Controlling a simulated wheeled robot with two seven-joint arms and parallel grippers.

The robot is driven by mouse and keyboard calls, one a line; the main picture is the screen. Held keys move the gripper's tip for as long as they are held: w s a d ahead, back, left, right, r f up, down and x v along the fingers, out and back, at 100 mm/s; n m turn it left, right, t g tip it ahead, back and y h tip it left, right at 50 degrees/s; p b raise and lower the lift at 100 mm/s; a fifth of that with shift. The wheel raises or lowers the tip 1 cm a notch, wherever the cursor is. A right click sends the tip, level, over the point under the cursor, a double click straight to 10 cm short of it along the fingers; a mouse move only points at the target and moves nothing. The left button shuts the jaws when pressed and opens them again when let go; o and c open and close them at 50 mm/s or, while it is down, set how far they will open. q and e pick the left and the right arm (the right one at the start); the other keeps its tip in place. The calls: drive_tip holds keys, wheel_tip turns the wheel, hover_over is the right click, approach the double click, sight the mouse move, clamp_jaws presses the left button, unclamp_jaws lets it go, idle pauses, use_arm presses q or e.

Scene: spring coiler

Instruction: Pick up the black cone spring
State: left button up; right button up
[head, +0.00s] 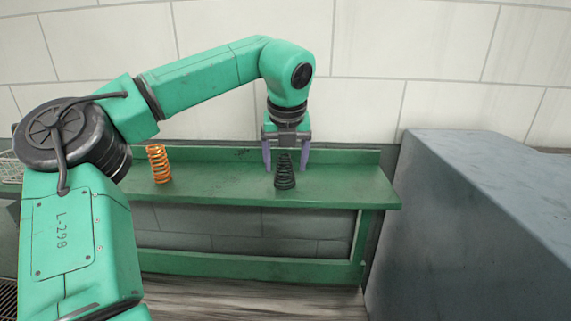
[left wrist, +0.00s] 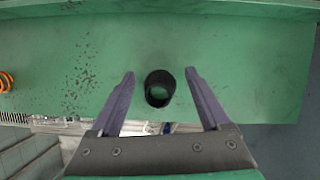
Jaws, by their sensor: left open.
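The black cone spring (head: 285,174) stands upright on the green shelf (head: 220,185), towards its right end. My left gripper (head: 286,168) is above it, pointing down, with its two purple fingers apart around the top of the spring. In the left wrist view the spring (left wrist: 160,88) shows from above as a black ring between the open fingers (left wrist: 160,80), with gaps on both sides. Nothing is held. My right gripper is not in view.
An orange spring (head: 158,163) stands on the shelf to the left; its edge shows in the left wrist view (left wrist: 5,82). A large grey block (head: 480,220) stands right of the shelf. A tiled wall (head: 400,50) is behind. The shelf between the springs is clear.

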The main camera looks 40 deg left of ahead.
use_arm(q)
drive_tip(key=shift+w+a+f, duration=0.1)
drive_tip(key=shift+a+f, duration=0.1)
drive_tip(key=shift+f, duration=0.45)
clamp_jaws()
